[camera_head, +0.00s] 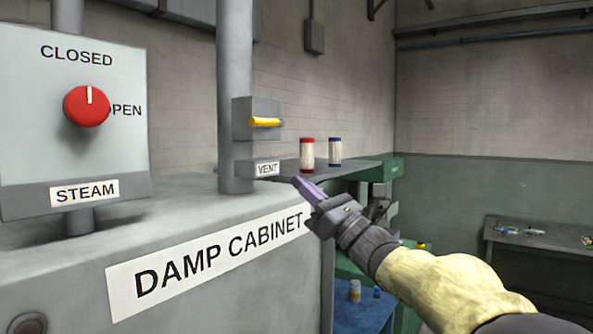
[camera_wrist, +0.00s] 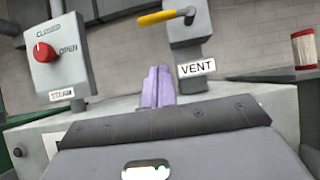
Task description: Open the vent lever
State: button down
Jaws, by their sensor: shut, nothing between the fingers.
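The vent lever (camera_head: 265,122) is a yellow handle on a grey box (camera_head: 256,107) fixed to the vertical pipe, above the VENT label (camera_head: 266,169). In the head view it points right and looks about level. In the wrist view the lever (camera_wrist: 166,17) is at the top, reaching left from its box (camera_wrist: 188,33). My gripper (camera_head: 305,188) has purple fingers and is below and to the right of the lever, apart from it. In the wrist view my gripper (camera_wrist: 159,80) is shut with its fingers together and empty.
A steam panel with a red knob (camera_head: 87,106) stands at the left on the damp cabinet (camera_head: 200,215). A grey pipe (camera_head: 235,70) rises beside the lever box. A red spool (camera_head: 307,154) and a blue spool (camera_head: 335,150) stand on a shelf behind. Open space lies right of the lever.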

aim_at(263, 122)
jog(key=s+d+r+p+x, duration=0.1)
jog(key=r+p+x, duration=0.1)
jog(key=p+x, duration=0.7)
jog(key=shift+x, duration=1.35)
jog(key=shift+d+r+m, duration=0.15)
jog(key=shift+d+m, duration=0.1)
jog(key=shift+m, duration=0.05)
